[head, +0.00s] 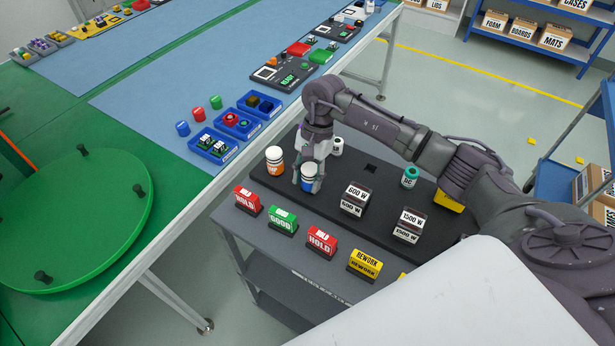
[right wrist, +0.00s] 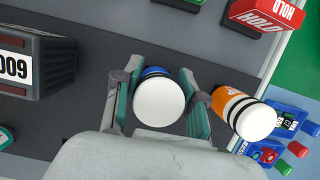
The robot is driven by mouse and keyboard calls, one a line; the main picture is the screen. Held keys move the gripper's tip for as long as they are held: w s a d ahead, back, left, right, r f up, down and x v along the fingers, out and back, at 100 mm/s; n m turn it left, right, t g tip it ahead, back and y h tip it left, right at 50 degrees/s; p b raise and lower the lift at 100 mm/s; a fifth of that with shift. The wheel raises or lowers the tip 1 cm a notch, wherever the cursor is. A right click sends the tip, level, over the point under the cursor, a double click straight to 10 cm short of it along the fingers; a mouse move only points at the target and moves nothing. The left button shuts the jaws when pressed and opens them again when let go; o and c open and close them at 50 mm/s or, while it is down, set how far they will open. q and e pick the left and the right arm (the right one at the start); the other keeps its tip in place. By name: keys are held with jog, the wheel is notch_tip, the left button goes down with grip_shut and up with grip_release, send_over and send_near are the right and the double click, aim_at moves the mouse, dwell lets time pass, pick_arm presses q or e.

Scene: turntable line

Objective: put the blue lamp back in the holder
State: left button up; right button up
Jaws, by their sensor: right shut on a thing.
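The blue lamp (head: 308,180), with a white top, is between the fingers of my right gripper (head: 311,184) at the front left of the dark holder board (head: 388,184). In the right wrist view the lamp's white top (right wrist: 158,101) and a strip of blue show between the two fingers. My right gripper is shut on it. The lamp looks upright; its lower end is hidden, so I cannot tell whether it is seated or raised. A square opening (head: 370,168) shows empty in the board. My left gripper is not in view.
An orange lamp (head: 274,160) stands close left of my right gripper. A white lamp (head: 337,146) and a teal lamp (head: 410,176) stand farther off. A green turntable (head: 75,220) is at left.

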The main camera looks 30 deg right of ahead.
jog(key=shift+f, duration=0.15)
jog(key=o, duration=1.3)
jog(key=v, duration=1.2)
jog(key=shift+w, duration=0.1)
